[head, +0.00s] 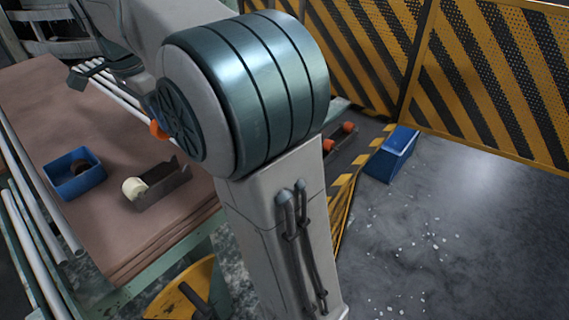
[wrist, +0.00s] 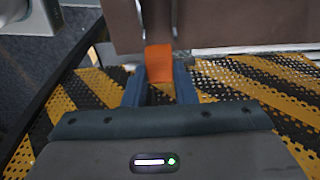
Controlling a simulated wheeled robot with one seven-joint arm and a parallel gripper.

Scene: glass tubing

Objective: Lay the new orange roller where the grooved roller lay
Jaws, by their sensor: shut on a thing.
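My gripper (wrist: 160,80) is shut on an orange roller (wrist: 160,62) in the wrist view. The roller sits between the two blue-grey fingers, and part of it is hidden by them. In the head view my arm's large joint hides much of the scene behind it. An orange piece (head: 157,129) shows at the left edge of that joint; I cannot tell whether it is the held roller. A dark round piece (head: 82,167) lies in a small blue bin (head: 70,188) on the table; I cannot tell whether it is the grooved roller.
A cream roller (head: 134,188) sits in a dark holder (head: 168,188) on the brown-topped table (head: 55,130). Glass tubes (head: 40,205) run along its left side. Orange-ended pieces (head: 348,127) and a blue box (head: 391,155) stand beyond my arm. Striped barriers (head: 500,75) close the back.

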